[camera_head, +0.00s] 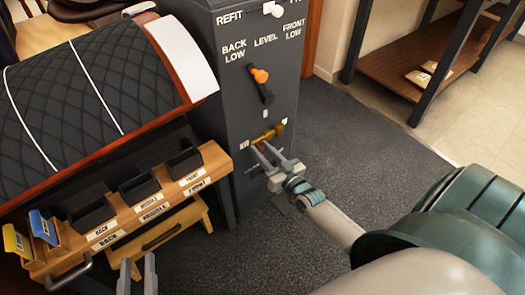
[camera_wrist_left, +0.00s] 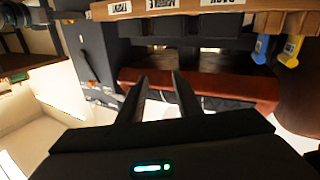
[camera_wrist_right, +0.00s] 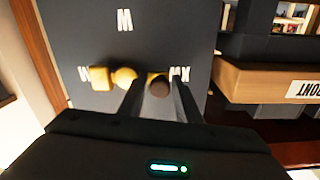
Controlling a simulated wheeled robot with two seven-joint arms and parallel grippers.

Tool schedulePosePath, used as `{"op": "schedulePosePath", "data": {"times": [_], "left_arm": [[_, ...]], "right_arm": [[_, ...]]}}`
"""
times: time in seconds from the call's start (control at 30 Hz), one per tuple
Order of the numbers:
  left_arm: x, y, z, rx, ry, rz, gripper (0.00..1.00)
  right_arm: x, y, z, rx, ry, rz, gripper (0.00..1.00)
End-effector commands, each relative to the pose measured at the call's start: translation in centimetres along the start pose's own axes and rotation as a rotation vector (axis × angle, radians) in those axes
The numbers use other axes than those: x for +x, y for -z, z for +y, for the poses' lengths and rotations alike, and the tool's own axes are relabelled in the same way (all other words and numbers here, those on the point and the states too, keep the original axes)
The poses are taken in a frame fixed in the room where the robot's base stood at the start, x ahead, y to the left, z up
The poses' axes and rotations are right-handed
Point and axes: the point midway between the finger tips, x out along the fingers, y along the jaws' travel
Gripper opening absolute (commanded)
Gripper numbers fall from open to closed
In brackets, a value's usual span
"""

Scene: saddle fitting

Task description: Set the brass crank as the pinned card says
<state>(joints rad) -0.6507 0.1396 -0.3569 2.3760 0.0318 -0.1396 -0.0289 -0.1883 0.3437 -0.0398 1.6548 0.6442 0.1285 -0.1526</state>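The brass crank (camera_head: 268,136) is low on the face of the dark grey cabinet (camera_head: 232,120). In the right wrist view the brass crank (camera_wrist_right: 102,78) has a hub and a brown knob (camera_wrist_right: 159,86) on the side by the gripper. My right gripper (camera_head: 259,153) is at the crank, its fingers apart on either side of the knob; it also shows in the right wrist view (camera_wrist_right: 157,82). Contact cannot be told. Marks around the crank are partly covered. My left gripper (camera_head: 138,268) is open and empty, low in front of the wooden rack. I cannot make out the pinned card.
Above the crank are an orange-tipped lever (camera_head: 261,78) at LEVEL and a white knob (camera_head: 273,9) near REFIT. A quilted black saddle (camera_head: 90,90) is at left. The wooden rack (camera_head: 130,215) holds black bins labelled BACK, MIDDLE and FRONT, plus yellow and blue tags. Carpet at right is clear.

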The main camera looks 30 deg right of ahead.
Motion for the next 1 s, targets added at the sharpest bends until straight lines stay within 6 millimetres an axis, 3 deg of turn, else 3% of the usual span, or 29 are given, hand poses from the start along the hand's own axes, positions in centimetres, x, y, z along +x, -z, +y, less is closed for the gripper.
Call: {"op": "schedulePosePath", "data": {"times": [0.1, 0.23, 0.77, 1.0], "left_arm": [[0.0, 0.0, 0.0, 0.000, 0.000, 0.000, 0.31], [0.0, 0.0, 0.0, 0.000, 0.000, 0.000, 0.31], [0.0, -0.6, -0.2, -0.002, 0.003, -0.040, 0.31], [-0.2, -2.3, -0.8, -0.010, 0.014, -0.134, 0.31]], "right_arm": [[0.0, 0.0, 0.0, 0.000, 0.000, 0.000, 0.30], [0.0, 0.0, 0.0, 0.000, 0.000, 0.000, 0.00], [-0.1, -0.5, 0.1, -0.080, 0.000, 0.002, 0.00], [-0.1, -1.3, 0.4, -0.229, 0.001, 0.010, 0.00]]}}
